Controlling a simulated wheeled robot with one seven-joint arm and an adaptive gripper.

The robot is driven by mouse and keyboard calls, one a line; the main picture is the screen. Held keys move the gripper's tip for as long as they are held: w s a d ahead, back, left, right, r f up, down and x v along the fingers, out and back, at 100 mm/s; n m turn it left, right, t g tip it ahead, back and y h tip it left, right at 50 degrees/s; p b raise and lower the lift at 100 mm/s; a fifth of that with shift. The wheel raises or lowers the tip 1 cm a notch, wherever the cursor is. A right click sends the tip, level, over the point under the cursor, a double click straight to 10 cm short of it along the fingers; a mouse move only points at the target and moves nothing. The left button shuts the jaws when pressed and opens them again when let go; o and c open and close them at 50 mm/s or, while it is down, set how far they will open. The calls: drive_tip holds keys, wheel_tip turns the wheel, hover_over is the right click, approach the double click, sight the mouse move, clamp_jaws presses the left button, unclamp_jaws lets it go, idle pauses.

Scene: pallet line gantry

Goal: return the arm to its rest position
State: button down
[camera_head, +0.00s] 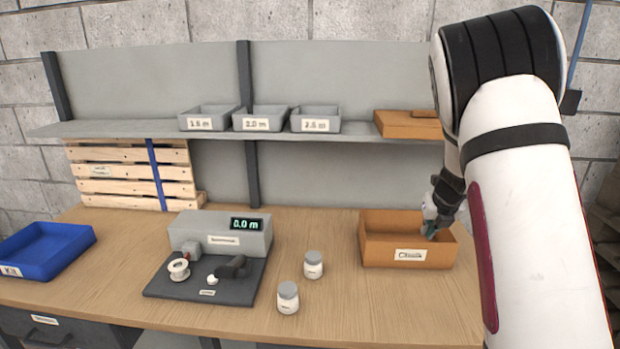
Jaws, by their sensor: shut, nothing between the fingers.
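My arm (525,190) reaches in from the right side of the head view, bent at a dark ribbed joint near the top. My gripper (432,226) shows small and dark beyond the arm, at the right part of the orange bin (391,254) with a white label. It is shut and seems empty. It appears to be over or just inside the bin; I cannot tell its exact height. Part of the gripper and the bin's right end are close to the arm's outline.
A shelf (370,134) over the bench holds grey trays (264,119) and an orange box (405,124). A measuring device (220,235), two jars (288,298), a blue tray (45,250) and a wooden pallet (130,175) stand on the bench. The front right bench top is clear.

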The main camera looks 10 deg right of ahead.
drive_tip(key=s+a+r+n+y, duration=0.2)
drive_tip(key=s+a+r+n, duration=0.55)
drive_tip(key=a+n, duration=0.25)
drive_tip(key=s+a+r+n+y, duration=0.2)
drive_tip(key=s+a+r+n, duration=0.5)
drive_tip(key=a+r+n, duration=0.15)
drive_tip(key=s+a+n+h, duration=0.1)
drive_tip(key=s+a+n, duration=0.2)
drive_tip(key=s+n, duration=0.7)
drive_tip(key=s+a+n+h, duration=0.1)
drive_tip(key=s+a+n, duration=0.2)
drive_tip(key=s+n, duration=0.7)
drive_tip(key=shift+s+a+r, duration=0.25)
drive_tip(key=shift+s+a, duration=0.1)
drive_tip(key=shift+s, duration=0.1)
